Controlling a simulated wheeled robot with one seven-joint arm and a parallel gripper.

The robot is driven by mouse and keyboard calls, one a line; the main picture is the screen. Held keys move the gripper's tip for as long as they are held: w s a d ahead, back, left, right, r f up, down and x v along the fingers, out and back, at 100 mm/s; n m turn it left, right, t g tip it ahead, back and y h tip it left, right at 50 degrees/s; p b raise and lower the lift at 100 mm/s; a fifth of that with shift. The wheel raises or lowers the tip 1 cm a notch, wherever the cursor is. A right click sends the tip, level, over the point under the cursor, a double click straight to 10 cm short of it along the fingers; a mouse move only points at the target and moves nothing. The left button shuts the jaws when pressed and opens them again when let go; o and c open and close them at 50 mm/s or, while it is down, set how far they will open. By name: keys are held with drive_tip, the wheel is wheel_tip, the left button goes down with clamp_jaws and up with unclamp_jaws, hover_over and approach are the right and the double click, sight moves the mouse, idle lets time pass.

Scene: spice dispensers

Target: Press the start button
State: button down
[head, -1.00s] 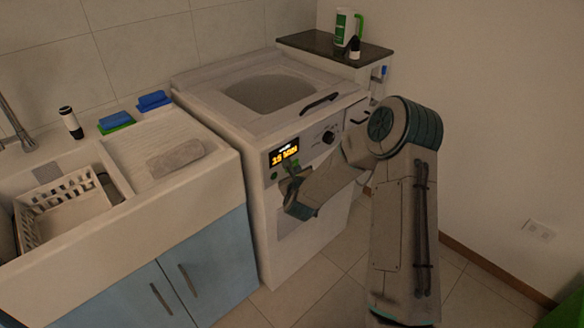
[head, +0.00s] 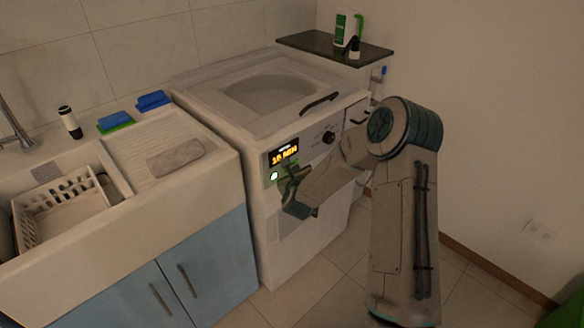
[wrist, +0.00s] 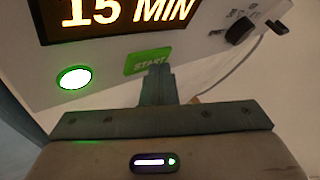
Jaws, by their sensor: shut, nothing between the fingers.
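The green start button (wrist: 149,61), labelled START, is on the washing machine's front panel below the display. My gripper (wrist: 158,72) is shut and empty, with its fingertips at the lower edge of the button in the wrist view, covering part of its lettering; they appear to touch it. In the head view my gripper (head: 290,178) is at the panel of the washing machine (head: 262,225), and the button is mostly hidden behind it. A round green light (wrist: 74,78) left of the button is lit. The display (head: 284,154) shows 15 MIN.
A black knob (head: 328,137) is right of the display. A sink counter (head: 215,165) with blue cabinet doors stands to the left. A dark-topped shelf (head: 310,42) with bottles is behind. Open floor lies in front of the machine.

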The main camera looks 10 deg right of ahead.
drive_tip(key=shift+s+d+b, duration=0.3)
drive_tip(key=shift+s+d, duration=0.1)
drive_tip(key=shift+s, duration=0.2)
drive_tip(key=s+d, duration=0.1)
drive_tip(key=s, duration=0.1)
drive_tip(key=s+d+b, duration=0.1)
drive_tip(key=s+d, duration=0.1)
idle(0.3)
idle(0.6)
